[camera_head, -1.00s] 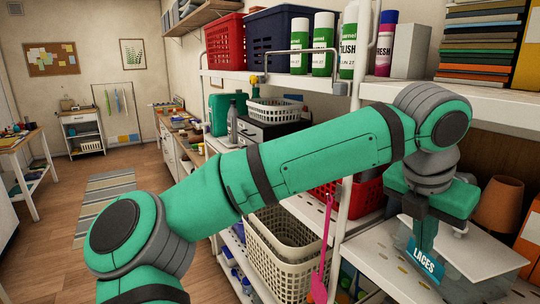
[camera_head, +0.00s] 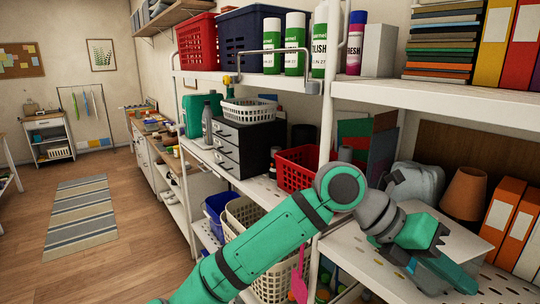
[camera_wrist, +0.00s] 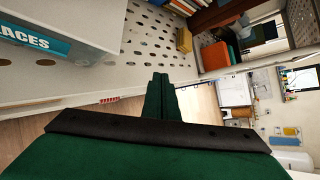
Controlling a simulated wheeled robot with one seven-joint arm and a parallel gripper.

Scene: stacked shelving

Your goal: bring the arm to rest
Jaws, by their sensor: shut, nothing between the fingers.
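My green arm reaches across the lower right of the head view. My gripper (camera_head: 412,264) is at its end, by a shelf edge and in front of a clear box with a teal label (camera_head: 449,274). In the wrist view, the fingers of my gripper (camera_wrist: 160,77) are together with nothing between them. The box's label, ending in "ACES", shows at upper left there (camera_wrist: 38,38), apart from the fingers. Part of the box is hidden behind my gripper in the head view.
The perforated shelf (camera_wrist: 150,45) and its edge are close to my gripper. A brown pot (camera_head: 465,193) and orange binders (camera_head: 497,208) stand behind. A red basket (camera_head: 297,168) and a white upright (camera_head: 326,120) are near my arm. Open floor (camera_head: 140,235) lies left.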

